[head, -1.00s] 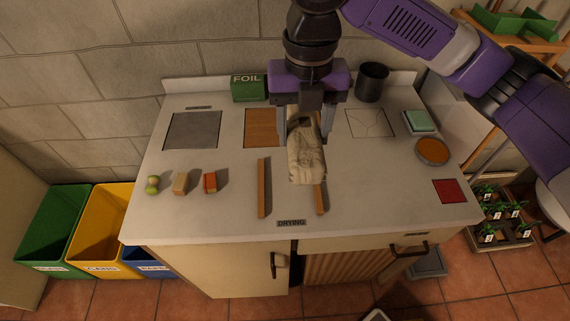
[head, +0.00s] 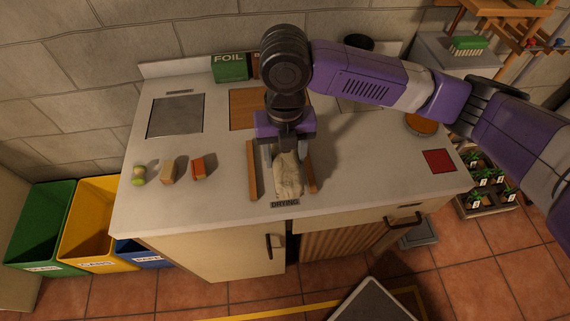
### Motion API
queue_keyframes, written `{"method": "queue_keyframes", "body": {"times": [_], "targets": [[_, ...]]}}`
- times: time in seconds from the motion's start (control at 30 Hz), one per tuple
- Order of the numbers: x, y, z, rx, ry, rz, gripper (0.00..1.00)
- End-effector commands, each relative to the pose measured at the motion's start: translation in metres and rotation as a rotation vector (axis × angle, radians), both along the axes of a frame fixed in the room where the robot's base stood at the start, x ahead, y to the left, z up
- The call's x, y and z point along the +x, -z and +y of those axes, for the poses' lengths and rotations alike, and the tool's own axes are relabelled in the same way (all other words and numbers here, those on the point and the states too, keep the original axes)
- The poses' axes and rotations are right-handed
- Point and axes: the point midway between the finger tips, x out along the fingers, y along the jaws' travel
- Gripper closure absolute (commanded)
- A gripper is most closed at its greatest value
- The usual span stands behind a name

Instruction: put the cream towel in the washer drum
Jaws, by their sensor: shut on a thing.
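The cream towel (head: 288,179) is a folded, soft-looking bundle in the head view. It is between two wooden rails (head: 252,171) above the "DRYING" label at the counter's front. My gripper (head: 286,160) points down with a finger on either side of the towel's far end and is shut on it. The gripper body hides the far part of the towel. I cannot tell whether the towel rests on the counter or is slightly above it. No washer drum is recognisable in view.
The counter (head: 220,195) holds a green foil box (head: 229,67), several small items at left, an orange dish (head: 420,124) and a red square (head: 438,161). Coloured bins (head: 90,225) stand on the floor at left. A dark flat-topped object (head: 371,302) is at front.

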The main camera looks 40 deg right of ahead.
Motion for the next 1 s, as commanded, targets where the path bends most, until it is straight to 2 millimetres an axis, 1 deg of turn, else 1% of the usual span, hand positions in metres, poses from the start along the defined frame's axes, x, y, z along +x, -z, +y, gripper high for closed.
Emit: {"method": "queue_keyframes", "body": {"times": [0.13,0.33,0.73,0.77,0.8,0.87,1.0], "targets": [[0.000,0.013,0.000,0.002,0.001,0.001,0.88],[-0.001,0.040,0.000,0.001,0.001,0.002,0.88],[0.000,0.047,0.000,0.000,0.000,0.000,0.88],[0.000,0.046,0.000,0.000,0.000,0.000,0.42],[0.000,0.045,0.000,0.000,0.000,0.000,0.34],[0.000,0.045,0.000,0.000,0.000,0.000,0.24],[0.000,0.045,0.000,0.000,0.000,0.000,0.24]]}}
